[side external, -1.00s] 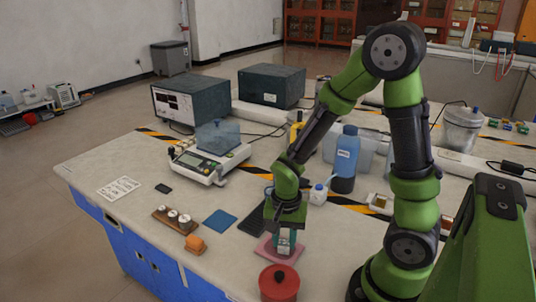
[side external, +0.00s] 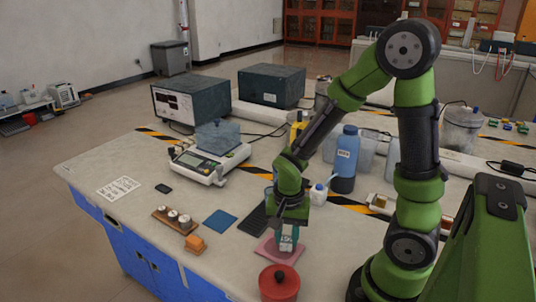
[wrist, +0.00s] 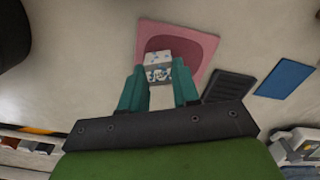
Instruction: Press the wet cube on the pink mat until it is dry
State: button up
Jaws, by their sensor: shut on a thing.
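The pink mat (side external: 265,250) lies on the bench; in the wrist view (wrist: 205,45) it has a large darker red patch in its middle. My gripper (side external: 287,240) is over the mat with its teal fingers pointing down. It is shut on a pale cube with blue marks (wrist: 158,66), seen between the fingertips in the wrist view. In the side view the fingers mostly cover the cube. I cannot tell whether the cube's underside touches the mat.
Bottles (side external: 345,160) stand behind.

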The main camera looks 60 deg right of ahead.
jog(key=shift+f, duration=0.75)
dwell(1.0)
jog(key=shift+w+r, duration=0.3)
jog(key=shift+r, duration=0.45)
jog(key=shift+f, duration=0.75)
dwell(1.2)
jog(key=shift+s+r, duration=0.3)
jog(key=shift+r, duration=0.45)
jog(key=shift+r, duration=2.5)
